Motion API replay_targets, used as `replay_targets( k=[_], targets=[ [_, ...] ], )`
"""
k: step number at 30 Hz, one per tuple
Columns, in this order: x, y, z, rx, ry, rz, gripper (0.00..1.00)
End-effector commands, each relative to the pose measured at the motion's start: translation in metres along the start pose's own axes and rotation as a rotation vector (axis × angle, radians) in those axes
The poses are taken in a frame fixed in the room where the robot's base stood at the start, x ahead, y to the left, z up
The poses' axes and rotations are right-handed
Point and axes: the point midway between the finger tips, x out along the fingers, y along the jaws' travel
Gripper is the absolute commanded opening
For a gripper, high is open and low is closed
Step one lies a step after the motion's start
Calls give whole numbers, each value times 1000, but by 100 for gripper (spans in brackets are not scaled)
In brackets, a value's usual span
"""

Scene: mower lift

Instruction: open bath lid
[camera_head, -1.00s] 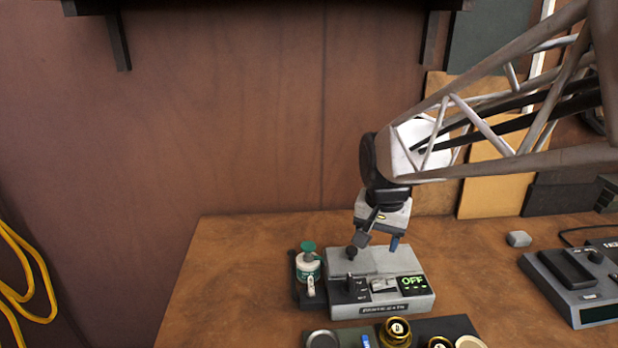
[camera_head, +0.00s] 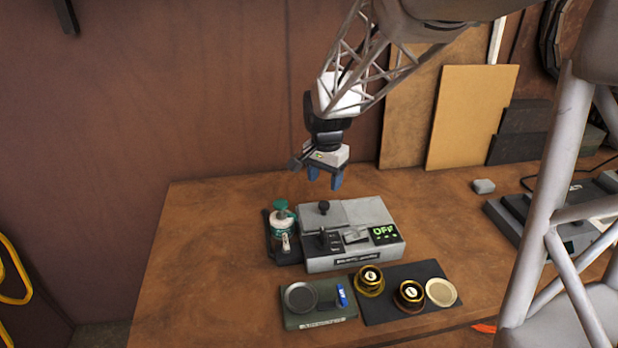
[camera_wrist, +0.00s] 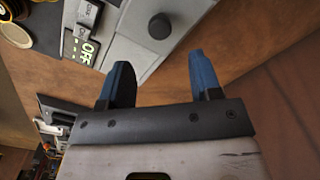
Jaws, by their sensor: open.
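The bath (camera_head: 355,258) is a grey box on the wooden bench, with a green OFF display on its front panel. Its lid (camera_head: 358,212) lies flat and closed on top, with a dark round knob (camera_head: 323,207) at the left. In the wrist view the knob (camera_wrist: 160,26) shows beyond the fingers, between them across the picture and apart from both. My gripper (camera_head: 325,184) is open and empty, above and behind the bath, with blue fingertips pointing down. The fingers also show in the wrist view (camera_wrist: 161,80).
A green-capped bottle (camera_head: 281,217) stands in a dark holder at the bath's left. In front are a green tray (camera_head: 319,321) with a round dish and a dark mat (camera_head: 387,311) with gold-rimmed pieces. A grey device (camera_head: 532,231) stands at the right. Bench left of the bottle is clear.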

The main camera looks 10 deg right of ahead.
Motion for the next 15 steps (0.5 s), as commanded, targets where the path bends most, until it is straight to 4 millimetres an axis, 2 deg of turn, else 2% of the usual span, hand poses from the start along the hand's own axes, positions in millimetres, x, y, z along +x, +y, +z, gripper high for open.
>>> replay_targets(
  k=[9,15],
  targets=[
    [1,0,0,-1,0,0,58],
    [10,0,0,-1,0,0,58]
  ],
)
